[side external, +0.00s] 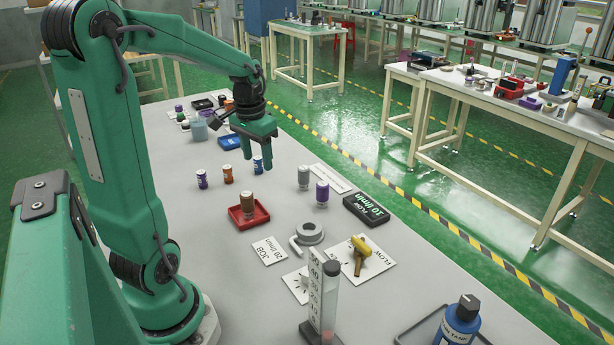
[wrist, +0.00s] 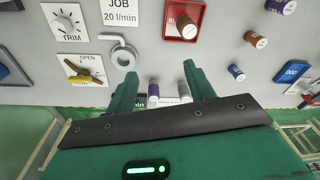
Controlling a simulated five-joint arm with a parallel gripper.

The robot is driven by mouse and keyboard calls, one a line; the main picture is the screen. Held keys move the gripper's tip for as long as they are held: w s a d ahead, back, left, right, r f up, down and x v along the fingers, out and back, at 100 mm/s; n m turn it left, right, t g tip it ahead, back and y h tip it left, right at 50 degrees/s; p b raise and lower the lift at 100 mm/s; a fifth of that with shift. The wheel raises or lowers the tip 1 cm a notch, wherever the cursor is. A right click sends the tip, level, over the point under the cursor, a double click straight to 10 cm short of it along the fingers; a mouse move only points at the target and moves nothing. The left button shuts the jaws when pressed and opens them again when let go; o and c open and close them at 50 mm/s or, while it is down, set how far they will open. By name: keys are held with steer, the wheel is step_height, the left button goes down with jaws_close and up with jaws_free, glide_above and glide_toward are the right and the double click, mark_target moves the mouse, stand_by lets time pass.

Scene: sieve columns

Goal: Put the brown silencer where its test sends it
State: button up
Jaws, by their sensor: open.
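The brown silencer (side external: 248,206) stands upright in a small red tray (side external: 262,221) on the grey bench. In the wrist view the brown silencer (wrist: 188,29) shows in the red tray (wrist: 172,30) at the top, beyond my fingertips. My gripper (side external: 256,160) is open, with its fingers pointing down, above the bench behind the tray in the side view. My gripper's fingers (wrist: 160,66) are apart in the wrist view, with nothing held. A black display (side external: 366,210) reads 10 l/min. A white card (side external: 269,250) reads JOB 20 l/min.
Purple (side external: 202,180), orange (side external: 228,174) and blue (side external: 258,164) cylinders stand near my gripper. Grey (side external: 304,177) and purple (side external: 322,193) ones stand right. A grey ring fixture (side external: 309,233), yellow valve lever (side external: 361,250), clear column (side external: 328,290) and blue bottle (side external: 461,318) occupy the front. A blue tray (side external: 230,142) lies behind.

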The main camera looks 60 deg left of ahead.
steer(key=s+d+r+m+t, duration=0.1)
steer(key=s+d+r+t, duration=0.1)
steer(key=d, duration=0.8)
steer(key=s+d+r+m+t, duration=0.2)
steer(key=s+d, duration=0.2)
steer(key=d, duration=0.6)
steer(key=shift+s+d+r+m+t+h, duration=0.2)
steer(key=shift+s+r+m+t+h, duration=0.1)
steer(key=shift+r, duration=0.1)
